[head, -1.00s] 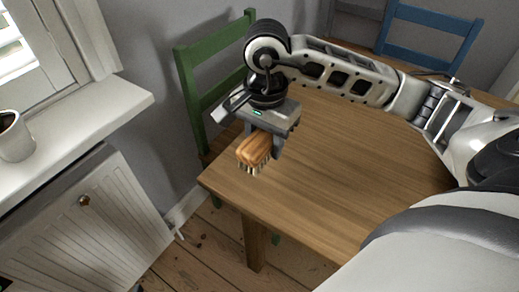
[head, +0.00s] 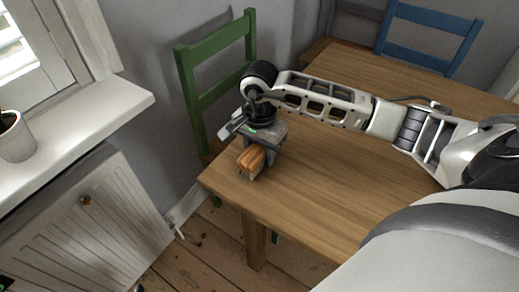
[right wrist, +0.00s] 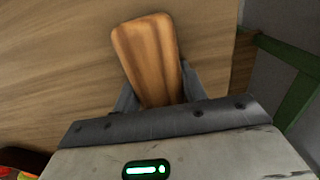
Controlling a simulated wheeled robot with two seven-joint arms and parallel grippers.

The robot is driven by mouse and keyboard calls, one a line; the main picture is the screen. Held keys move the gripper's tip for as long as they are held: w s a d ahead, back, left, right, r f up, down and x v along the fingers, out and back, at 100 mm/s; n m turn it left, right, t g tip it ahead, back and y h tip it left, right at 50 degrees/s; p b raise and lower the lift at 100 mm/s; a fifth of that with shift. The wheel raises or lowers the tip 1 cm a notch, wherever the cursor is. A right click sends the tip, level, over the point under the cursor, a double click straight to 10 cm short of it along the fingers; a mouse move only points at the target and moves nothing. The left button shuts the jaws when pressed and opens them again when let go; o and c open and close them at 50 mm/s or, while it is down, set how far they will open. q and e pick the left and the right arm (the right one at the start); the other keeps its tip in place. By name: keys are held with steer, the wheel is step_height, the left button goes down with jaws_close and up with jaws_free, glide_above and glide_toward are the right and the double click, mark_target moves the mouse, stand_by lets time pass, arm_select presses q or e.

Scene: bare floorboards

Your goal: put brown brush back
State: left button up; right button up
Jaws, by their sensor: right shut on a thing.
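The brown brush (head: 251,161) is a wooden block with bristles underneath. My right gripper (head: 258,151) is shut on it, with a finger on each side. The brush is at the near left corner of the wooden table (head: 330,180), at or just above its top; I cannot tell if the bristles touch. In the right wrist view the brush's wooden back (right wrist: 150,58) sticks out between the fingers (right wrist: 158,90), over the tabletop. My left gripper is not in view.
A green chair (head: 215,85) stands right behind the gripper, by the wall. A blue chair (head: 430,40) is at the far side. A windowsill with a pot (head: 15,138) is at left. Something red and yellow (right wrist: 15,165) shows at the right wrist view's lower left.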

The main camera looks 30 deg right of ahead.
steer(key=shift+f, duration=0.2)
steer(key=o, duration=0.9)
steer(key=shift+r, duration=0.1)
steer(key=shift+o, duration=0.2)
steer(key=shift+r, duration=0.1)
steer(key=shift+r, duration=0.2)
step_height(320, 180, up, 12)
steer(key=shift+f, duration=0.15)
